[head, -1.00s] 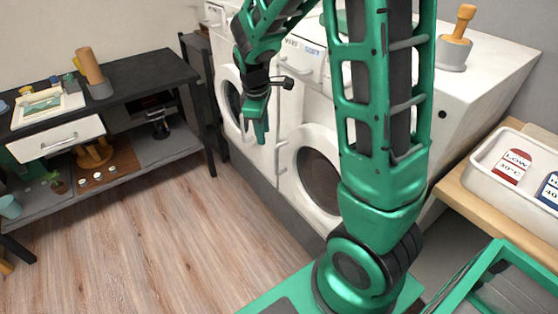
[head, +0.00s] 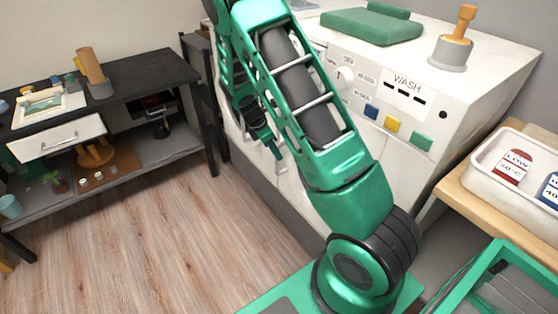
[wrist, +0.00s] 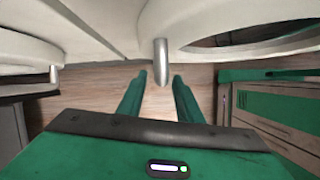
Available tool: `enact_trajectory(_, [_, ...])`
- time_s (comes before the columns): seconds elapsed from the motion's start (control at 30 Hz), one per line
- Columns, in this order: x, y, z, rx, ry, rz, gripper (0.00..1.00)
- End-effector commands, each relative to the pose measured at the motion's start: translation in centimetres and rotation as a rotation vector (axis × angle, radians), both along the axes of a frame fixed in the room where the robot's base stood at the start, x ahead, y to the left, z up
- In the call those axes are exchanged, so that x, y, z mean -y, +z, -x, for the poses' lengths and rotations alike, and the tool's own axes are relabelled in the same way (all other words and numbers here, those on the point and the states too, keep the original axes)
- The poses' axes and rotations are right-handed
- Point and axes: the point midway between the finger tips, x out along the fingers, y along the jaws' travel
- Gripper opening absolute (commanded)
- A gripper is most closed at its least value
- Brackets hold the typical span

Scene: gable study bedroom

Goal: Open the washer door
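The washer (head: 405,92) is the white machine marked WASH, at the right in the head view. My arm hides most of its front and round door there. In the wrist view a round door (wrist: 245,22) with a dark window is at upper right, and it looks closed. A silvery upright handle (wrist: 161,60) stands at its left edge. My gripper (wrist: 159,76) is open, with one green finger on each side of the handle's lower end in the picture. I see gaps on both sides; how deep the handle sits between them is unclear.
A second round door (wrist: 30,42) with its own handle (wrist: 54,74) is at left in the wrist view. A dark shelf table (head: 140,65) stands left. A wooden bench (head: 455,190) with a white tray (head: 480,160) is right. Wood floor (head: 150,240) in front is clear.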

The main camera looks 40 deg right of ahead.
Motion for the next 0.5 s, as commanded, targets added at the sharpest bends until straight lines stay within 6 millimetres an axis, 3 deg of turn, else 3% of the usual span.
enact_trajectory(0.2, [1.5, -3.5, 0.4, -0.003, -0.004, 0.001, 0.33])
enact_trajectory(0.5, [2.3, -5.6, 0.4, 0.001, -0.003, 0.000, 0.33])
